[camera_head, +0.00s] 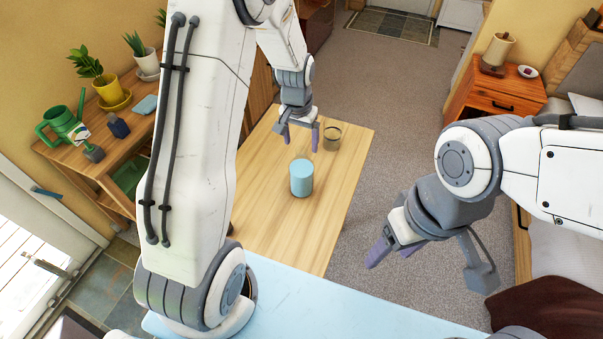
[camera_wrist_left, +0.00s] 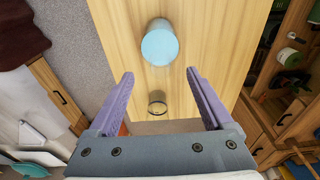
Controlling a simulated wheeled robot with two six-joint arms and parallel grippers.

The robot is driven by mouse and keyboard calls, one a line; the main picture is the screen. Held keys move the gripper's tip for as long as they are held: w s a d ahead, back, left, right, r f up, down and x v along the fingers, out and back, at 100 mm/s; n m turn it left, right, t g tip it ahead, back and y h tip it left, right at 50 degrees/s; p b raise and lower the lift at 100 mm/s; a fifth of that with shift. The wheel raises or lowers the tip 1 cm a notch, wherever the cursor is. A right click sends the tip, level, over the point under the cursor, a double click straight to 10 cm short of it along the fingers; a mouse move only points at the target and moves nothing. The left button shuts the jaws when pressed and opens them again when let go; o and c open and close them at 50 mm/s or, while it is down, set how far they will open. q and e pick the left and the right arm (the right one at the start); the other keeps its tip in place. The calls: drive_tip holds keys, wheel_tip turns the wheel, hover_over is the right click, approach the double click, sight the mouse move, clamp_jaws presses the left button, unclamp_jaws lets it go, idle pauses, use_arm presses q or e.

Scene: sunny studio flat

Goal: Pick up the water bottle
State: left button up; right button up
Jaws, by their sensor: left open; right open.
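A light blue cylinder (camera_head: 301,178), which I take for the water bottle, stands upright on the wooden table. In the left wrist view it is the pale blue round shape (camera_wrist_left: 160,43) at the top centre, beyond the fingertips. My left gripper (camera_head: 300,140) is open and empty, above the table on the far side of the blue cylinder and apart from it. Its two purple fingers (camera_wrist_left: 160,75) are spread wide in the wrist view. My right gripper (camera_head: 389,257) is open and empty, away from the table to the right.
The wooden table (camera_head: 265,220) is otherwise bare. A plant shelf (camera_head: 62,152) stands left, a nightstand (camera_head: 493,93) right. Carpet (camera_head: 385,120) lies clear between.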

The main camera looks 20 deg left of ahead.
sight(301, 153)
use_arm(q)
drive_tip(key=shift+w+f+p, duration=0.1)
drive_tip(key=shift+f+p, duration=0.35)
drive_tip(key=shift+f, duration=0.15)
drive_tip(key=f, duration=0.1)
drive_tip(key=f+p, duration=0.1)
drive_tip(key=f, duration=0.1)
drive_tip(key=shift+w+f, duration=0.15)
drive_tip(key=shift+w, duration=0.1)
drive_tip(key=shift+f, duration=0.4)
clamp_jaws()
idle(0.5)
